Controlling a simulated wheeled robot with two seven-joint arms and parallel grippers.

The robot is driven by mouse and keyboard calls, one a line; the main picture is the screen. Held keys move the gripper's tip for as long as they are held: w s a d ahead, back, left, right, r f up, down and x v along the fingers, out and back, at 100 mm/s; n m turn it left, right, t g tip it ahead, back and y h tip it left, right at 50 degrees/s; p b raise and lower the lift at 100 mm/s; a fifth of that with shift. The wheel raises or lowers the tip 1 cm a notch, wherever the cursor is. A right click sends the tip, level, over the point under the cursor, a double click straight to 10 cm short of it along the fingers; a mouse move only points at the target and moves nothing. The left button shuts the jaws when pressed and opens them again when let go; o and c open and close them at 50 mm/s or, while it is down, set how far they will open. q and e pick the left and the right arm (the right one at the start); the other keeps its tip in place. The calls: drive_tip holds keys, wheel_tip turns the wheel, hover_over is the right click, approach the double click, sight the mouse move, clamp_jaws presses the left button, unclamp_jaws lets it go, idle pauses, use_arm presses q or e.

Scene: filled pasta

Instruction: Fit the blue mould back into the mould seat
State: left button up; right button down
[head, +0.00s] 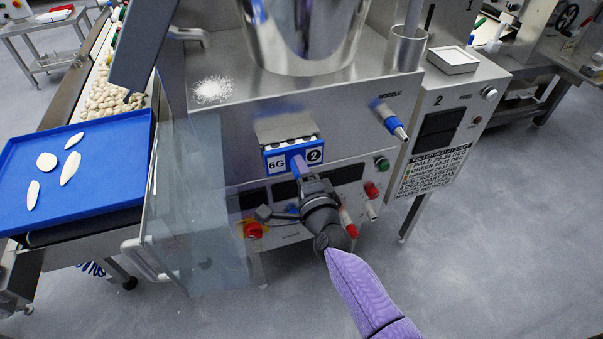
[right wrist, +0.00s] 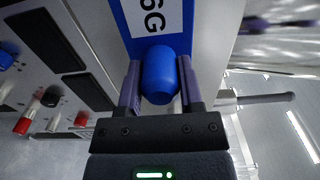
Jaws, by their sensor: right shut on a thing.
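The blue mould (head: 276,162) has a front face marked "6G" and "2". It is at the mould seat (head: 284,127), an opening in the steel front of the machine, with its front end showing below the seat's upper edge. How deep it sits is hidden. My right gripper (head: 298,167) is in front of the mould, shut on its blue handle. In the right wrist view the two fingers stand either side of the rounded blue handle (right wrist: 160,76), with the mould's labelled face (right wrist: 127,22) behind it. My left gripper is not in view.
A blue tray (head: 100,140) with several pale pieces is at left, beside a clear guard (head: 205,210). Red and green buttons (head: 371,190) and a red knob (head: 253,230) are close to my right gripper.

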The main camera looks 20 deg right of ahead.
drive_tip(key=shift+w+b, duration=0.45)
drive_tip(key=shift+w, duration=0.5)
idle(0.5)
drive_tip(key=shift+r, duration=0.1)
unclamp_jaws()
idle(0.5)
idle(0.5)
drive_tip(key=s+p, duration=0.2)
drive_tip(key=s, duration=0.5)
drive_tip(key=shift+p, duration=0.4)
drive_tip(key=shift+d, duration=0.1)
